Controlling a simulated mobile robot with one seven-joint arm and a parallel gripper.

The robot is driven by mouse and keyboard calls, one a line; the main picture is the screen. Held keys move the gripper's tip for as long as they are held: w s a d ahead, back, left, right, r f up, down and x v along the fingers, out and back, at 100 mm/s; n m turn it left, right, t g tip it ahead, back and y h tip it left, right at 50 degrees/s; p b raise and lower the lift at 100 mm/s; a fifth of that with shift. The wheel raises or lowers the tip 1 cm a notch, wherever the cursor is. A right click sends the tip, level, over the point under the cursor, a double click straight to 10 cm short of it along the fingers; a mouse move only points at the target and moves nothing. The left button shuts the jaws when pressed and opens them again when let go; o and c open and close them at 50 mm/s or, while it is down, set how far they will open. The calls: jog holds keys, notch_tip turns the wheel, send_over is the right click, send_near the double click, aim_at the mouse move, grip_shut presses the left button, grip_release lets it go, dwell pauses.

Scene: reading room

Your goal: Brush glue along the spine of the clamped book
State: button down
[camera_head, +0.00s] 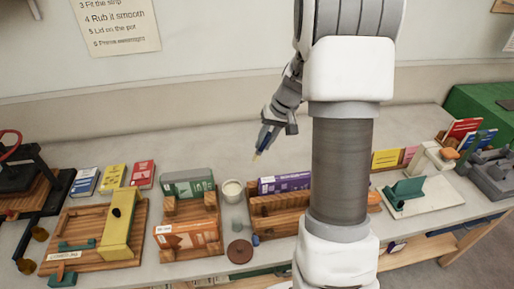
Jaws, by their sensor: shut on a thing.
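My gripper (268,130) is shut on a slim brush (262,143) with a dark blue handle. The brush is tilted, its pale yellow tip (255,156) pointing down, above the bench and apart from it. A pale pot (232,191) with light contents stands open below and left of the brush. A brown round lid (240,251) lies in front of it. A purple book (285,183) lies along a wooden holder (270,203), partly hidden by my arm. A green book (187,178) and an orange one (187,237) sit at another wooden frame (183,210). I cannot tell which book is clamped.
A wooden board with a yellow block (117,225) stands at left, near a black press (22,170). Blue, yellow and red books (143,174) lie behind it. At right are a white board with a green piece (404,191) and upright books (463,130). The back bench is clear.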

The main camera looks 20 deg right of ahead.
jog(key=f, duration=0.1)
jog(key=d+f+b, duration=0.1)
jog(key=w+f+b, duration=0.1)
jog(key=shift+d+f, duration=0.2)
jog(key=shift+f, duration=0.15)
dwell(0.4)
